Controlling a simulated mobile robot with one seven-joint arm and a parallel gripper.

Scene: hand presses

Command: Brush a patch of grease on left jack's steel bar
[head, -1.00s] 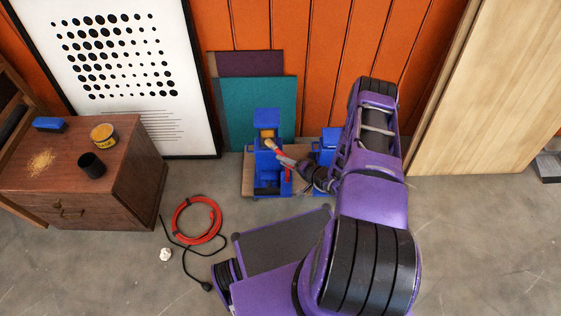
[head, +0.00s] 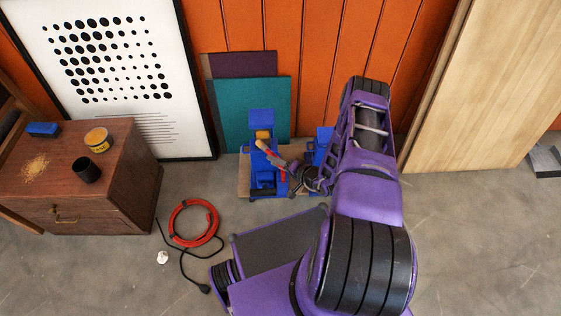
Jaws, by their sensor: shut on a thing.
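The left jack (head: 262,117) is a blue press on a wooden board, in front of the teal panel. A tan block shows in its upper frame. My gripper (head: 283,163) is shut on a brush (head: 264,148) with a pale head and a reddish handle. The brush points up and left, its head over the left jack's front just below the tan block. I cannot tell whether the bristles touch the jack. The steel bar and any grease patch on it are too small or hidden to make out. A second blue jack (head: 322,140) stands to the right, mostly behind my arm.
A brown cabinet (head: 130,190) at left holds a yellow tin (head: 97,140), a black cup (head: 87,169) and a blue brush-like block (head: 42,129). A red cable coil (head: 193,222) and a white crumpled bit (head: 162,257) lie on the floor. Pale boards (head: 480,90) lean at right.

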